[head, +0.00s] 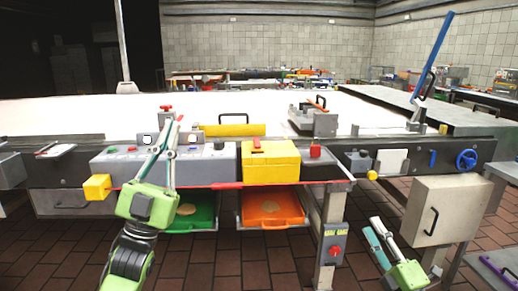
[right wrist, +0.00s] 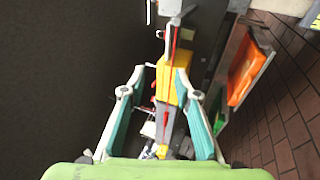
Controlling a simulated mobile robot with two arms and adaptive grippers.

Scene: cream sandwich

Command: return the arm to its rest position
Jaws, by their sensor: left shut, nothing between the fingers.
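My left gripper (head: 174,122) shows in the head view in front of the grey control panel. Its fingers point up and are shut with nothing between them. My right gripper (head: 373,226) is low at the right in the head view, in front of the machine and above the brick floor. In the right wrist view its two teal-lined fingers stand well apart, with no object visible held between them. Both arms are only partly in view.
A long machine with a white belt (head: 60,115) spans the view. Below its front hang a green tray (head: 207,222) and an orange tray (head: 290,216), each holding a round beige piece.

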